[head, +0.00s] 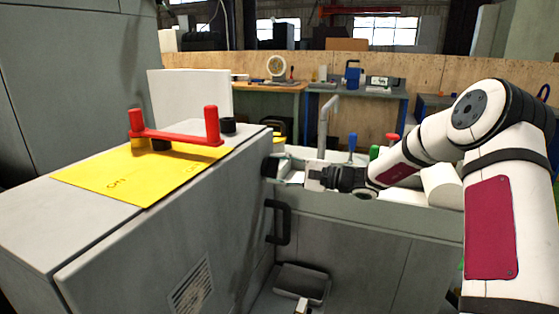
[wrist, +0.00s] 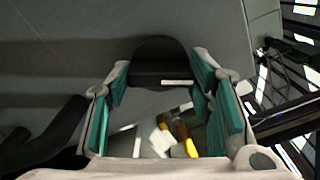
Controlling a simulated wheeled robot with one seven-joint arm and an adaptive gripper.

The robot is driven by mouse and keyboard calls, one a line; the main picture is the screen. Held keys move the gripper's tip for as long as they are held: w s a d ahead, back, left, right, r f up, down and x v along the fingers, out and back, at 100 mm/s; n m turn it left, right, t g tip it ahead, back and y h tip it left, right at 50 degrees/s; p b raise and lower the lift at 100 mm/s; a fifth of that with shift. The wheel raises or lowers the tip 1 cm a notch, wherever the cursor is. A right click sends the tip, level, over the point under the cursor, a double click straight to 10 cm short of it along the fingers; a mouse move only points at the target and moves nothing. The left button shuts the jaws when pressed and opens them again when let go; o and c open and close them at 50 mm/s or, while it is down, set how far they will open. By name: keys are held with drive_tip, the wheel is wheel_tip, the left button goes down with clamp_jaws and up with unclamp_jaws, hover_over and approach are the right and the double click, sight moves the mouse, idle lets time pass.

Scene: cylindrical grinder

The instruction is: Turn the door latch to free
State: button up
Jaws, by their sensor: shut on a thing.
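The door latch is a black round knob (head: 270,167) on the right-hand face of the grey cabinet (head: 150,245). In the wrist view the latch (wrist: 158,62) shows a dark bar with a short white mark, straight ahead of the camera. My gripper (wrist: 160,78) has its teal-padded fingers on either side of the latch and is shut on it. In the head view my gripper (head: 300,178) reaches in from the right at the latch's height. The contact itself is small and partly hidden there.
A black pull handle (head: 279,222) sits below the latch and shows at the left in the wrist view (wrist: 50,135). A red double-post handle (head: 178,137) stands on the yellow plate (head: 125,180) on the cabinet top. A grey tray (head: 302,282) lies low down. Workbenches stand behind.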

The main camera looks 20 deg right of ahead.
drive_tip(key=m+p, duration=0.6)
drive_tip(key=shift+s, duration=0.1)
drive_tip(key=m+p, duration=0.3)
drive_tip(key=m, duration=0.3)
drive_tip(key=shift+f+m+p, duration=0.1)
drive_tip(key=shift+m+p, duration=0.2)
idle(0.3)
drive_tip(key=o, duration=1.2)
drive_tip(key=shift+c, duration=0.2)
drive_tip(key=v, duration=1.2)
